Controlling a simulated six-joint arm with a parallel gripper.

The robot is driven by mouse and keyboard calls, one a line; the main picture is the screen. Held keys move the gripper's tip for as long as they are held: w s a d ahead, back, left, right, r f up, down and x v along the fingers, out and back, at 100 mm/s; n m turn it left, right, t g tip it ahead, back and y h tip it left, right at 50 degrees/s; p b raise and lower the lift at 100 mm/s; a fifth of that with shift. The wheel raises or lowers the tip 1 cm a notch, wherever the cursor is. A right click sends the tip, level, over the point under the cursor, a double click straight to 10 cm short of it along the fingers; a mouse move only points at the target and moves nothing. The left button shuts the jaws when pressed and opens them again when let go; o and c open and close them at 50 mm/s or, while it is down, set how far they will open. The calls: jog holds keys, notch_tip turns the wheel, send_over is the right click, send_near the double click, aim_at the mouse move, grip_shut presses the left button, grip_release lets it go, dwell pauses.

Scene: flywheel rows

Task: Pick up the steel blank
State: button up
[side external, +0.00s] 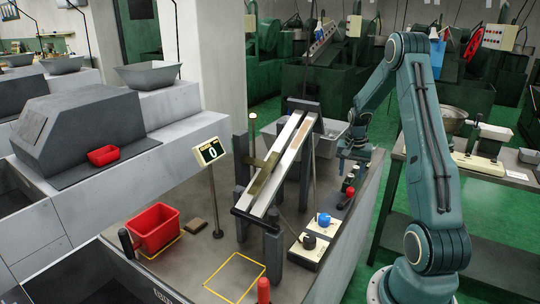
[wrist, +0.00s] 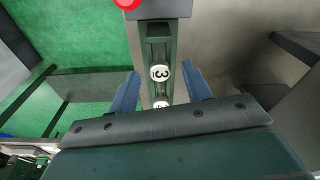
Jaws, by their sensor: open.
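In the wrist view, my gripper (wrist: 160,75) is open, its two blue fingers spread on either side of a narrow dark green channel (wrist: 149,45). A pale round face marked 3 (wrist: 160,72) shows in the channel between the fingers. A second round face (wrist: 161,104) below it is partly hidden by my gripper. I cannot tell whether either is the steel blank, nor whether the fingers touch the channel. In the side view, my gripper (side external: 352,160) is low at the far right end of the bench; its fingertips are too small to make out.
A sloping pair of rails (side external: 284,160) stands mid-bench. A red bin (side external: 153,228), a brown block (side external: 196,225) and a display reading 0 (side external: 210,151) are to the left. Control boxes (side external: 308,250) sit in front of my gripper. A yellow-outlined square (side external: 236,277) is bare.

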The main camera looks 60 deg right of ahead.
aim_at(350, 175)
dwell(0.3)
jog(key=c, duration=1)
notch_tip(350, 175, up, 20)
dwell(0.3)
dwell(0.5)
jog(key=w+a+r+n, duration=0.3)
jog(key=a+r+n, duration=0.1)
jog(key=a+n, duration=0.3)
jog(key=shift+w+n+t+y, duration=0.3)
jog(key=shift+w+n+t, duration=0.1)
